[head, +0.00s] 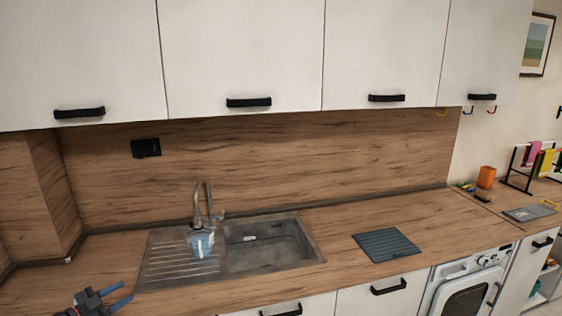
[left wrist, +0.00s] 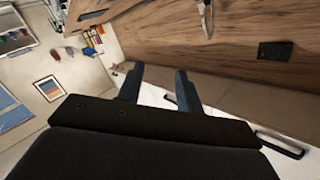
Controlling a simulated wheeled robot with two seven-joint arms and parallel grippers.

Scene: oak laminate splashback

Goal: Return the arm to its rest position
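My left gripper (head: 117,296) is at the lower left of the head view, in front of the worktop's left part. Its two blue fingers are spread apart with nothing between them. In the left wrist view the open fingers (left wrist: 158,88) also show, with an empty gap. My right gripper is in neither view.
A grey sink (head: 268,246) with a tap (head: 198,205) is set in the wooden worktop (head: 345,215). A blue cup (head: 201,243) stands on the drainer side. A dark ribbed mat (head: 386,245) lies right of the sink. White wall cupboards (head: 240,55) hang above. An orange cup (head: 486,177) stands far right.

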